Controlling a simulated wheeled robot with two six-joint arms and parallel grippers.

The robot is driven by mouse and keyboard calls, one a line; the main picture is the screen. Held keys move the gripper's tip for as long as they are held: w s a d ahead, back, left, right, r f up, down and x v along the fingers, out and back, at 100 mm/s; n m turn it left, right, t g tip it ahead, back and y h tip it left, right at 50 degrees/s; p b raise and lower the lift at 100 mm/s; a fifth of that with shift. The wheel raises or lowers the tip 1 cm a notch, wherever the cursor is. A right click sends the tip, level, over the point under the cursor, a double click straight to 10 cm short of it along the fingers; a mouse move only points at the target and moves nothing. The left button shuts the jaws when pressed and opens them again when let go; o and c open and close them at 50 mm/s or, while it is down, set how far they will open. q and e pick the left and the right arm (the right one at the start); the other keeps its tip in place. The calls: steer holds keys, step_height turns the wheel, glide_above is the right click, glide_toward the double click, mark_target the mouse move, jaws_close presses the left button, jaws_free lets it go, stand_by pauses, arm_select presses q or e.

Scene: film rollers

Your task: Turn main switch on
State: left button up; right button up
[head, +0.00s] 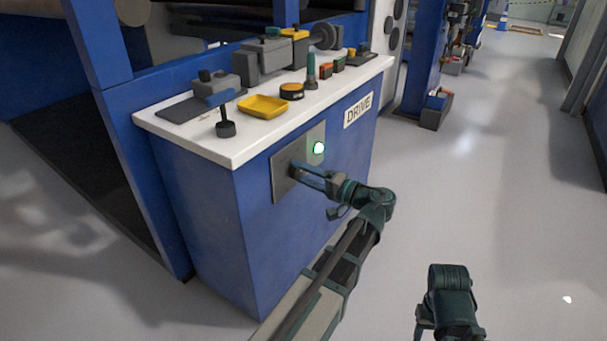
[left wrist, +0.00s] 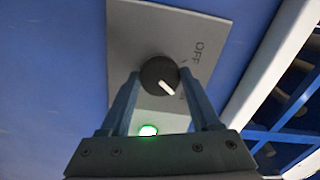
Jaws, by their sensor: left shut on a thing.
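The main switch is a round black knob (left wrist: 159,75) with a white pointer mark, on a grey plate (head: 284,187) on the blue cabinet's front. In the left wrist view the pointer aims down and right, away from the OFF lettering (left wrist: 197,50). A green lamp (head: 318,148) glows on the plate; it also shows in the left wrist view (left wrist: 148,131). My left gripper (head: 296,168) is at the plate, shut on the knob, with one finger on each side. In the head view the gripper hides the knob.
A DRIVE label (head: 358,110) is right of the plate. A toolbox (head: 436,109) stands on the floor behind. The floor at right is open.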

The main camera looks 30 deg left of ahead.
arm_select(q)
steer(key=o, duration=1.4)
steer(key=d, duration=0.9)
steer(key=s+d, duration=0.1)
steer(key=d, duration=0.4)
steer(key=shift+a, duration=0.1)
